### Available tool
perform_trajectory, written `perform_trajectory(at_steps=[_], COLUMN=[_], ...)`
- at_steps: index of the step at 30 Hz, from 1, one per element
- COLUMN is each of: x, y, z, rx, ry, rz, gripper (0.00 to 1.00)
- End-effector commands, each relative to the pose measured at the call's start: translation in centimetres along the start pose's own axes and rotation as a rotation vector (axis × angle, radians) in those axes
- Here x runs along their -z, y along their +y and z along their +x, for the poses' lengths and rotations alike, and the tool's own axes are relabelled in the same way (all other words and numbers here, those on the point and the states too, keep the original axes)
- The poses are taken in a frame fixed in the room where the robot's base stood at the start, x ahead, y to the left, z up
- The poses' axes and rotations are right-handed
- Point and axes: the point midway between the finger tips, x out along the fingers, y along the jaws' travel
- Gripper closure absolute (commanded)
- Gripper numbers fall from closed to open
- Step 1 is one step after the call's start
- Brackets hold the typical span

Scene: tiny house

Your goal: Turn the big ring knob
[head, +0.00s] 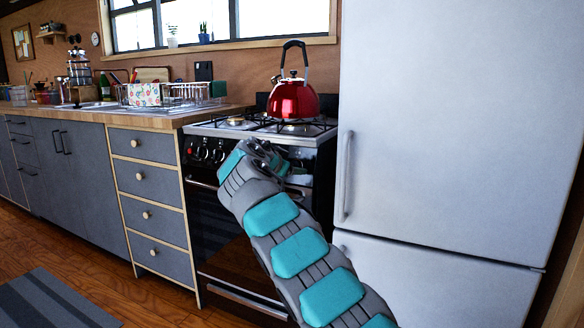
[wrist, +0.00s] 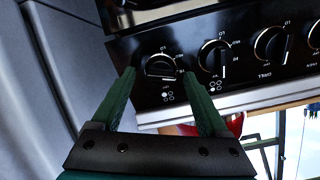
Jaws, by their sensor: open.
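The stove's black control panel (head: 190,150) carries a row of knobs with white markings. In the wrist view, which looks upside down, a black knob (wrist: 160,66) at the left end of the row lies between my fingertips. It has a pale dial ring and a burner symbol. The picture does not show clearly which knob is the big ring one. My gripper (wrist: 158,76) is open, with one green finger on each side of this knob; contact cannot be told. In the head view my arm's end covers the right part of the panel.
A red kettle (head: 293,98) stands on the stove top (head: 262,127). A white fridge (head: 450,130) stands close on the right. Grey drawers (head: 152,178) and a wooden counter (head: 150,118) with a dish rack are on the left. More knobs (wrist: 215,58) sit beside the gripper.

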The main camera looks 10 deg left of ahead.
Motion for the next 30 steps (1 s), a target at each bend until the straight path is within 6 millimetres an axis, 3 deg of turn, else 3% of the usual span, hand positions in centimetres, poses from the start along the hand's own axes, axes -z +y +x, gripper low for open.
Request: perform_trajectory(at_steps=[15,30], x=[0.0,-0.1], y=[0.0,0.0], z=[-6.3,-7.1], rx=[0.001,0.000], ry=[0.003,0.001], rz=[-0.001,-0.001], gripper=[0.23,0.23])
